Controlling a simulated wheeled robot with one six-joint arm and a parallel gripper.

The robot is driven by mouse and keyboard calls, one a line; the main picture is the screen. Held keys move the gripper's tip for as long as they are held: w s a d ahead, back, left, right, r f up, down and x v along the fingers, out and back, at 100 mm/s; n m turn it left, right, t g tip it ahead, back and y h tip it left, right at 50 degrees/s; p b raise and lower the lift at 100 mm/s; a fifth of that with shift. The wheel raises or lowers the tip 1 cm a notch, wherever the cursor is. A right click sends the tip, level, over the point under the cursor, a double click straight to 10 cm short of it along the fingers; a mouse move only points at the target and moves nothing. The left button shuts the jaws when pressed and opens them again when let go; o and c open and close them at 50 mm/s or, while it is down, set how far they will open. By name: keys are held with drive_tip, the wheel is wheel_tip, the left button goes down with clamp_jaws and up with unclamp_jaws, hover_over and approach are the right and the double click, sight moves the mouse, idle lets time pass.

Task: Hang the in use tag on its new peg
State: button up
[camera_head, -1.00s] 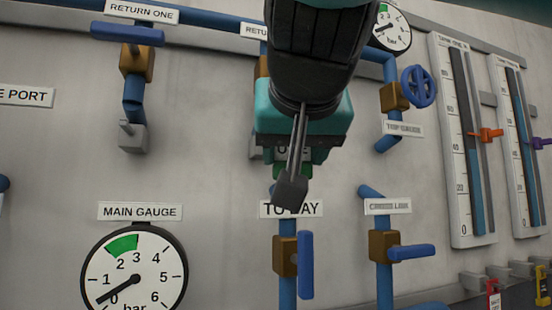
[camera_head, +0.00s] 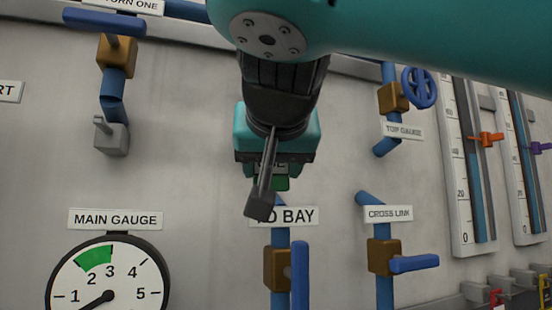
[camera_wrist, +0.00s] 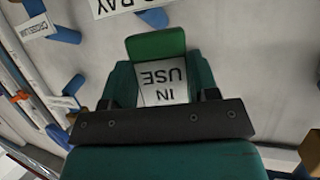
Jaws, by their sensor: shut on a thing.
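My gripper (camera_head: 275,166) is shut on the in use tag and holds it in front of the panel, above the "TO BAY" label. The tag shows in the wrist view (camera_wrist: 165,88) as a white plate with "IN USE" reading upside down and a green end, between my two fingers. In the head view only part of the green tag (camera_head: 280,183) shows beneath my gripper. A grey bracket-like piece (camera_head: 112,137) is on the wall at left, below a blue-handled valve. I cannot tell which peg is the tag's new one.
The "TO BAY" valve (camera_head: 278,268) and "CROSS LINK" valve (camera_head: 383,256) stand out from the wall below. The main gauge (camera_head: 108,285) is at lower left. Grey holders (camera_head: 476,292) with red and yellow tags line the lower right. Bare wall lies left of my gripper.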

drive_tip(key=w+a+f, duration=0.1)
drive_tip(key=w, duration=0.5)
drive_tip(key=shift+a+p, duration=0.3)
idle(0.4)
drive_tip(key=shift+w, duration=0.1)
idle(0.4)
drive_tip(key=o, duration=1)
drive_tip(key=p+v, duration=0.4)
drive_tip(key=v, duration=0.1)
drive_tip(key=p+v, duration=0.4)
drive_tip(key=v, duration=0.2)
drive_tip(key=p+v, duration=0.4)
drive_tip(key=v, duration=0.2)
drive_tip(key=shift+s+a+f+p, duration=0.1)
drive_tip(key=shift+s+f+p, duration=0.1)
drive_tip(key=shift+s+p, duration=0.15)
